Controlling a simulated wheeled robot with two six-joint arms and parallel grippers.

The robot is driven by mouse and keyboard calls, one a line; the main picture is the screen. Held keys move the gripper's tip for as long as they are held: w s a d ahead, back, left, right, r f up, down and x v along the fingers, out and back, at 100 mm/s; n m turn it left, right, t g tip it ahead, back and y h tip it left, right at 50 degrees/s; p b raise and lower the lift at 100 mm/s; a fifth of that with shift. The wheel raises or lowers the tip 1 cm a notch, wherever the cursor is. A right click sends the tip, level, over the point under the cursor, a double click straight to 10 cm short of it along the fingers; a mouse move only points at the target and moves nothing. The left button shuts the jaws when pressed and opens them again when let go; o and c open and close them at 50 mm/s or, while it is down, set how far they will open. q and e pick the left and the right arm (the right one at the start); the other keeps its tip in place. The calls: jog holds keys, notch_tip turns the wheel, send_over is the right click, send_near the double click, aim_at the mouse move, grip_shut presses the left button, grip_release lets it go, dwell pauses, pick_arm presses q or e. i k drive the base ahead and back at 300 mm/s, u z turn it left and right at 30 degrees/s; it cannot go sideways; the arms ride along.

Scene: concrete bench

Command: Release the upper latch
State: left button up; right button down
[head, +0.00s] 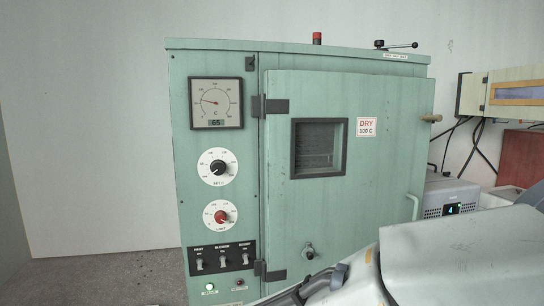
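The green oven cabinet (222,140) has a hinged door (350,205) with hinges on its left side; the door looks shut. A pale upright door handle (414,207) is lower on the same edge. My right arm fills the lower right. Its dark gripper (300,291) is at the bottom edge, well below the latch, fingers unclear. My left gripper is out of view.
A dial gauge (216,103), two knobs and switches are left of the door. A small lever (398,45) and a red lamp (317,38) are on top. A grey unit (452,195) and cables crowd the right side.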

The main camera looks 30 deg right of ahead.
aim_at(428, 117)
jog(key=z, duration=2.05)
jog(key=i, duration=0.2)
jog(key=z, duration=0.7)
